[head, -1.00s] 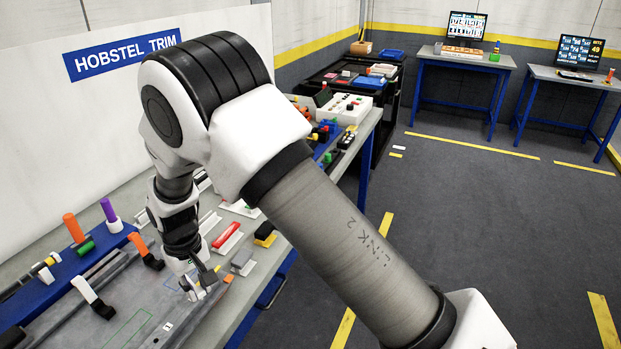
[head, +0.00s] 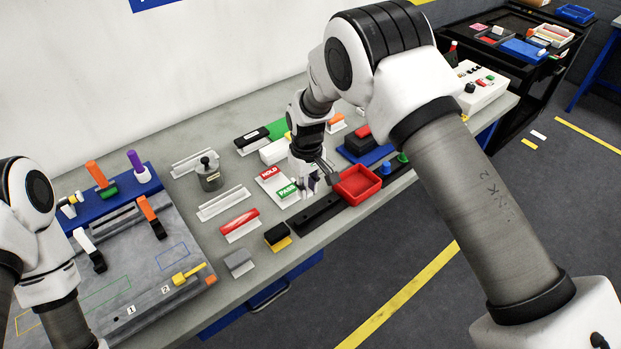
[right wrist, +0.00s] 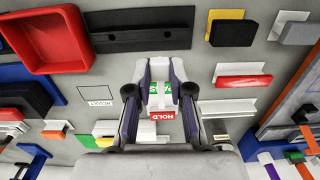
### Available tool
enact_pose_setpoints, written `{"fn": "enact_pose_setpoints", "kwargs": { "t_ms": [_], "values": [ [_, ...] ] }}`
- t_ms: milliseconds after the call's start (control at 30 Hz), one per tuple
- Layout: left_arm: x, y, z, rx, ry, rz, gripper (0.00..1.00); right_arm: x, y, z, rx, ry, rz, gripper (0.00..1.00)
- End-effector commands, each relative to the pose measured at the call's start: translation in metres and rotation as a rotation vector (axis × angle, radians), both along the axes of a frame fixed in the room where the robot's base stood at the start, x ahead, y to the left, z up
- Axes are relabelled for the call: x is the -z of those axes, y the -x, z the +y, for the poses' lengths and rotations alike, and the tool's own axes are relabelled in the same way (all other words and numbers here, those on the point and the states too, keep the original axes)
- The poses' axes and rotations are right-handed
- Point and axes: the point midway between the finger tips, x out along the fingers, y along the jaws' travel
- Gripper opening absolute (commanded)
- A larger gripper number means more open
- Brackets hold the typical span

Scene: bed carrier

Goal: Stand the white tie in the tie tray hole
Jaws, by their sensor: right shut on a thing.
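My right gripper (head: 314,190) is above the bench beside the PASS and HOLD cards. It is shut on a slim white piece, apparently the white tie (right wrist: 160,70), which shows between the fingertips in the right wrist view. The fingers hide most of it. A blue tray (head: 115,205), which may be the tie tray, lies along the back of the grey fixture board at the left. It bears upright orange (head: 97,174) and purple (head: 134,160) pieces and a green one lying down. I cannot make out an empty hole in it. My left gripper is out of view.
A red bin (head: 358,183) stands just right of my right gripper, with a black bar (head: 318,214) in front. The grey fixture board (head: 140,265) carries clamps with white and orange handles. White channels and a grey canister (head: 209,176) lie between it and the gripper.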

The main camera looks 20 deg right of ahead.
Motion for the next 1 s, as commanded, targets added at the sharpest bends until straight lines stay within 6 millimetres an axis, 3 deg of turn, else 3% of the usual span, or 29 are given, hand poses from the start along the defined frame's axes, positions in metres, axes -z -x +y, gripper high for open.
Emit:
{"fn": "enact_pose_setpoints", "kwargs": {
  "t_ms": [400,1000],
  "values": [
    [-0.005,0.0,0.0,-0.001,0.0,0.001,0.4,-0.002,0.0,0.0,0.002,0.0,0.0,0.0],
    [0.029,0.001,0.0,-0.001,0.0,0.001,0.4,0.057,0.001,0.001,0.003,0.0,0.0,0.0]
  ]
}}
